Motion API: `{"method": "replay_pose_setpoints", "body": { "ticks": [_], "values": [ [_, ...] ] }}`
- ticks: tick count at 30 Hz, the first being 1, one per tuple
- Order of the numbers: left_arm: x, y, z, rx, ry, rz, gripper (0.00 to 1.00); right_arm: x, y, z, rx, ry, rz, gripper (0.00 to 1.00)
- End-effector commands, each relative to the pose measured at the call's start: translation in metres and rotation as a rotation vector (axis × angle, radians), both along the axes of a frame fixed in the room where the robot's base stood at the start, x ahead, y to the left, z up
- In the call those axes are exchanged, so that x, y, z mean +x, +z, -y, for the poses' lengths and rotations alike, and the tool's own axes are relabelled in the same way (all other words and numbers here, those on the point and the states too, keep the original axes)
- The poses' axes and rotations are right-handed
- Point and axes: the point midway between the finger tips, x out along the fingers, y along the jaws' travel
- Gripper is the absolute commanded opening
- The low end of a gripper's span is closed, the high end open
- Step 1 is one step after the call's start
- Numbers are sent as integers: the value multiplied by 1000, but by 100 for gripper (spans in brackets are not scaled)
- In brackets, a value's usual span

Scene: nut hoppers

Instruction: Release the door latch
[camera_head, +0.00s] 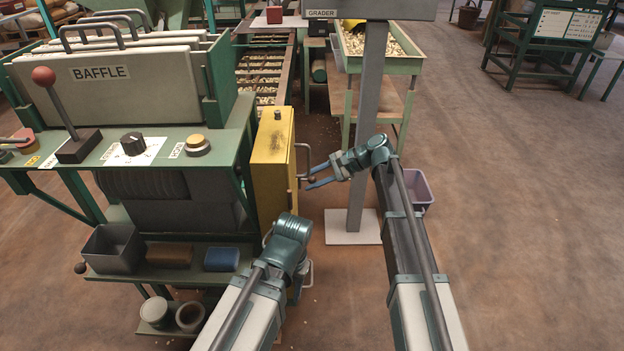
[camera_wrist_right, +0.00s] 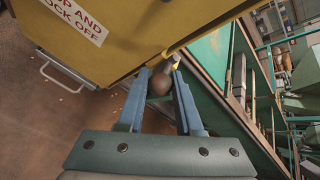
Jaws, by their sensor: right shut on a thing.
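The yellow door (camera_head: 272,165) is a tall panel at the right end of the green baffle machine, and it looks closed. It fills the upper left of the right wrist view (camera_wrist_right: 105,30).
A grey post (camera_head: 368,130) on a pale base plate (camera_head: 352,227) stands right of the door. A purple bin (camera_head: 417,188) is behind my right arm. A shelf holding a grey tray (camera_head: 113,248) is at lower left. The floor on the right is open.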

Motion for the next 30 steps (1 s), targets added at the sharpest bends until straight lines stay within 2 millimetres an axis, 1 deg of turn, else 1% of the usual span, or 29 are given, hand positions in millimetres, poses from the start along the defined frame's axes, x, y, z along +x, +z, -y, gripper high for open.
{"method": "replay_pose_setpoints", "body": {
  "ticks": [1, 9, 26, 27, 29, 30],
  "values": [
    [0, 1, 0, 0, 0, 0, 50, 4, -1, 1, -5, -1, -23, 0],
    [0, 2, 0, 0, -1, 0, 50, 5, -1, 1, -6, -1, -117, 0],
    [0, 2, 0, 0, -1, 0, 50, 5, 0, 1, -5, -2, -144, 0],
    [0, 2, 0, 0, 0, 0, 50, 5, 0, 1, -5, -2, -144, 36],
    [0, 2, 0, 0, 0, 0, 50, 5, 0, 1, -5, -2, -144, 47],
    [0, 2, 0, 0, -1, 0, 50, 5, 0, 1, -5, -2, -144, 54]
  ]
}}
